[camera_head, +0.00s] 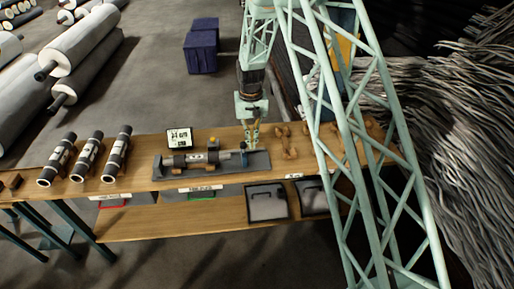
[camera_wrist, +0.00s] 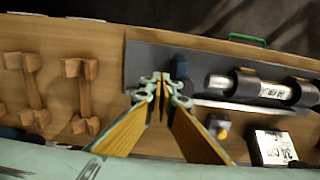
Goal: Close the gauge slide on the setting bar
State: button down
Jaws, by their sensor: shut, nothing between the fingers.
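A grey base plate (camera_head: 225,168) lies on the wooden bench. The setting bar (camera_head: 205,158), a pale cylinder with dark collars, lies lengthwise on it. A small blue part (camera_head: 244,158) stands at the bar's right end; it may belong to the gauge slide, but I cannot tell. My gripper (camera_head: 252,143) points down beside that right end. In the wrist view my gripper (camera_wrist: 163,82) is shut and empty, in front of the dark plate (camera_wrist: 143,60). The bar (camera_wrist: 250,86) shows to its right.
A yellow-topped knob (camera_wrist: 220,128) and a small sign (camera_wrist: 273,148) stand beside the plate. Wooden cradles (camera_head: 288,142) are to the right of the plate. Dark bins (camera_head: 266,202) sit on the shelf below.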

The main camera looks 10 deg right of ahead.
aim_at(242, 143)
jog(key=a, duration=0.6)
jog(key=shift+w, duration=0.25)
dwell(2.3)
jog(key=shift+d+b, duration=0.25)
jog(key=shift+b, duration=0.05)
jog(key=shift+d, duration=0.35)
jog(key=shift+s+d, duration=0.1)
jog(key=shift+d, duration=0.25)
jog(key=shift+r, duration=0.15)
dwell(0.4)
jog(key=shift+r+p, duration=1.25)
jog(key=shift+r, duration=2.6)
